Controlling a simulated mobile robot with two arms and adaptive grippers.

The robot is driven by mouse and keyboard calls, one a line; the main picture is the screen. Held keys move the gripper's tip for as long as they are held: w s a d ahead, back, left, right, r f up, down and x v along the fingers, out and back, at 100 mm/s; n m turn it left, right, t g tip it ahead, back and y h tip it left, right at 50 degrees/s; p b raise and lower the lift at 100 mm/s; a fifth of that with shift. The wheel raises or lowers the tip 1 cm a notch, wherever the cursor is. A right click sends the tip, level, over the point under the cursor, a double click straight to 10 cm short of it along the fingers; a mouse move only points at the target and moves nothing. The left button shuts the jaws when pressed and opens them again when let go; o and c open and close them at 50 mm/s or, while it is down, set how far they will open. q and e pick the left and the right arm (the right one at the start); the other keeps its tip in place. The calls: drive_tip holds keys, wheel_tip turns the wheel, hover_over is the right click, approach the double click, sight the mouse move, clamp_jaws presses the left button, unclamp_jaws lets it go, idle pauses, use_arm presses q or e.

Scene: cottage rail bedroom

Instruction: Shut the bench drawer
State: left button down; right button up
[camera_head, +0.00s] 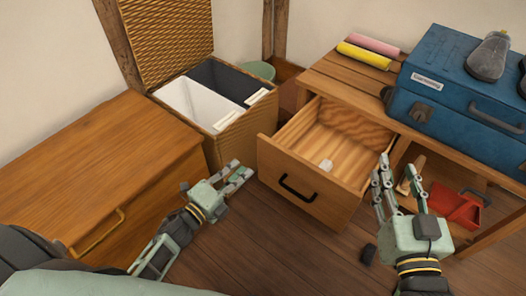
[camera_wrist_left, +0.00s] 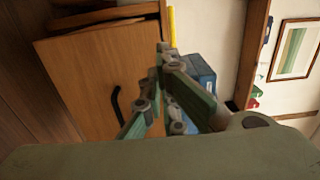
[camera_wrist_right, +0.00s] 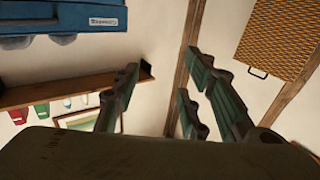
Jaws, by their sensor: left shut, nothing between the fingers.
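The bench drawer (camera_head: 305,191) is pulled out from the wooden bench (camera_head: 341,77). Its front carries a black handle (camera_head: 297,188), and a small white object (camera_head: 326,165) lies inside. My left gripper (camera_head: 243,174) is shut and empty, just left of the drawer front in the head view and apart from the handle. The left wrist view shows the drawer front (camera_wrist_left: 85,75) and its handle (camera_wrist_left: 117,104) beside the fingers (camera_wrist_left: 162,55). My right gripper (camera_head: 398,168) is open and empty, right of the drawer, with its fingers pointing up.
A blue toolbox (camera_head: 450,95) and yellow and pink rolls (camera_head: 364,55) sit on the bench. A red dustpan (camera_head: 457,207) lies below it. A lidded wicker hamper (camera_head: 232,130) stands left of the drawer, beside a wooden chest (camera_head: 95,165). The floor in front is mostly clear.

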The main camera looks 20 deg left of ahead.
use_arm(q)
drive_tip(key=b, duration=0.1)
approach(269, 144)
drive_tip(key=w, duration=0.2)
drive_tip(key=b+x, duration=0.1)
drive_tip(key=x, duration=0.3)
drive_tip(key=shift+d, duration=0.3)
drive_tip(key=shift+w+d+r, duration=0.1)
drive_tip(key=shift+w+d, duration=0.05)
drive_tip(key=shift+w, duration=0.25)
use_arm(e)
drive_tip(key=s+r+t+y, duration=0.2)
drive_tip(key=r+t, duration=0.4)
drive_tip(key=r, duration=0.5)
drive_tip(key=shift+s+a+t, duration=0.3)
drive_tip(key=shift+s, duration=0.3)
drive_tip(key=shift+r, duration=0.1)
